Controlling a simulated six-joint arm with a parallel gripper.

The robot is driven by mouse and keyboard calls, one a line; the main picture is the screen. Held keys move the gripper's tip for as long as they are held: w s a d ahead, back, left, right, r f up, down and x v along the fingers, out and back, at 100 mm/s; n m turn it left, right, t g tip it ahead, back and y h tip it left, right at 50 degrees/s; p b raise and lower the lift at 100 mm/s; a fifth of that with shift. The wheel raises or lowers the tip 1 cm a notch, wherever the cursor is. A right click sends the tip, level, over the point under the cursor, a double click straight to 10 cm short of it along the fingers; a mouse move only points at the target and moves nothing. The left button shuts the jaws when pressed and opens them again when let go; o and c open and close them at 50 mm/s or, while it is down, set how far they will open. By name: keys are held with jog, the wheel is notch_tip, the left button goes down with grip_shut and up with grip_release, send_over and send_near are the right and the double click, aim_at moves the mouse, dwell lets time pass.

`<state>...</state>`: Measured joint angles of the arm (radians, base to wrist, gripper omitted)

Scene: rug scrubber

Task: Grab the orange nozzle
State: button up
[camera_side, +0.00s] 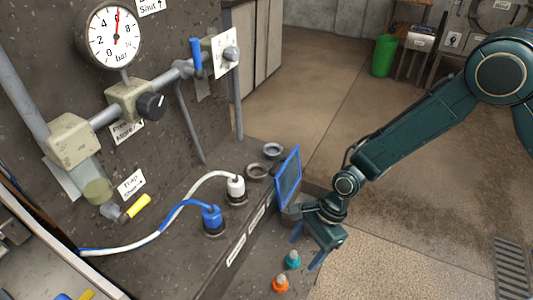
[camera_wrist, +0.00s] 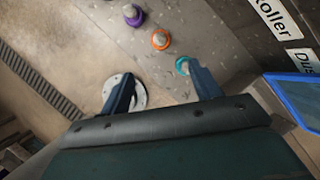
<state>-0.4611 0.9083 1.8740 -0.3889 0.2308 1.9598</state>
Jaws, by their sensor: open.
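The orange nozzle (camera_side: 281,285) stands on the grey ledge near the bottom of the side view, with a pale tip on top. In the wrist view the orange nozzle (camera_wrist: 161,40) lies ahead of my fingertips, between a purple nozzle (camera_wrist: 133,15) and a teal nozzle (camera_wrist: 183,66). My gripper (camera_side: 306,249) hangs above the ledge, nearest the teal nozzle (camera_side: 293,260). In the wrist view my gripper (camera_wrist: 160,70) has its two fingers spread apart with nothing between them. The right finger is close to the teal nozzle in the picture and covers part of it.
A blue-framed panel (camera_side: 288,178) stands beside my wrist and also shows in the wrist view (camera_wrist: 296,101). Blue (camera_side: 212,218) and white (camera_side: 236,187) hose plugs sit on the bench. A pale round disc (camera_wrist: 138,96) lies behind my left finger. Open floor is at right.

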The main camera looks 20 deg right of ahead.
aim_at(284, 278)
jog(key=x, duration=0.8)
jog(key=shift+f, duration=0.15)
jog(key=shift+a+f, duration=0.1)
jog(key=shift+f, duration=0.1)
jog(key=shift+x, duration=2.5)
jog(key=shift+a, duration=0.1)
jog(key=c, duration=1.1)
